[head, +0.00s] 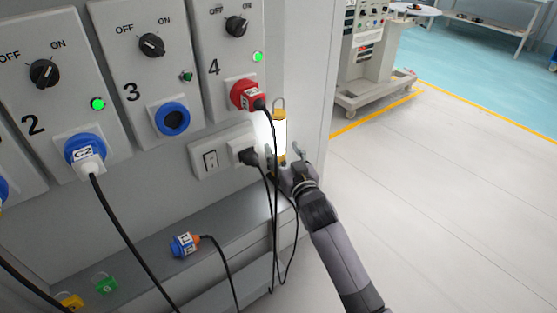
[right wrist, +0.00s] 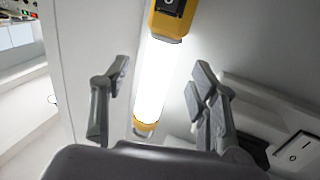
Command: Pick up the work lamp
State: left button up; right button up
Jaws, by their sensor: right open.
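The work lamp (head: 279,128) is a lit white tube with yellow ends and a hook on top. It stands upright against the grey panel, right of the red plug. My right gripper (head: 284,156) is at the lamp's lower part, coming from below right. In the right wrist view the glowing tube (right wrist: 157,80) lies between the two spread fingers of my right gripper (right wrist: 160,82), with space on both sides. A yellow end with a black switch shows at the top there. What holds the lamp to the panel is not clear. My left gripper is out of view.
A socket with a black plug (head: 248,155) and a rocker switch (head: 211,160) sit just left of the lamp. Black cables (head: 276,225) hang close by my right gripper. A blue plug (head: 184,244) lies on the ledge. The floor at right is clear.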

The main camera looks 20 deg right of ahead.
jog(key=shift+w, duration=1)
grip_shut()
jog(key=shift+r, duration=0.1)
